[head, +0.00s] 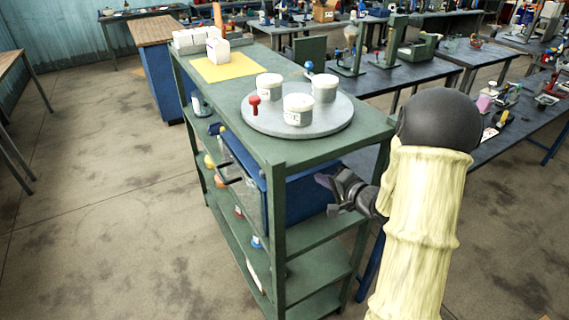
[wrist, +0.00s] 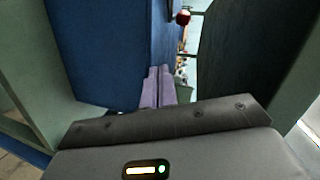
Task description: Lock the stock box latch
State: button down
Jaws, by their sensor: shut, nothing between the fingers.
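The stock box appears to be the blue box (head: 305,196) on the upper shelf of the green rack, with a dark handle (head: 231,178) on its front. My gripper (head: 324,188) is at the right end of the rack, under its top, beside the box. In the wrist view the two purple fingers (wrist: 158,87) are together and empty, alongside a large blue wall (wrist: 95,50), seemingly the box. A dark red ball (wrist: 183,17) on a dark stem shows beyond the fingertips; I cannot tell whether it is the latch. No latch is clear in the head view.
The rack top (head: 215,95) and its posts (head: 278,240) stand close around my gripper. On top are a grey turntable (head: 262,122) with white jars and a red knob, a yellow mat (head: 222,68) and white boxes.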

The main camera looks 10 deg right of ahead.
jog(key=s+a+f+n+g+h, duration=0.1)
jog(key=s+a+n+g+h, duration=0.2)
jog(key=s, duration=0.8)
jog(key=s+a+f+n+g+h, duration=0.1)
jog(key=s+a+n+g+h, duration=0.2)
jog(key=s+n+g, duration=0.3)
jog(key=s+a+g, duration=0.1)
jog(key=s, duration=0.3)
jog(key=shift+s+a+n+g+h, duration=0.35)
jog(key=shift+a+n+g+h, duration=0.05)
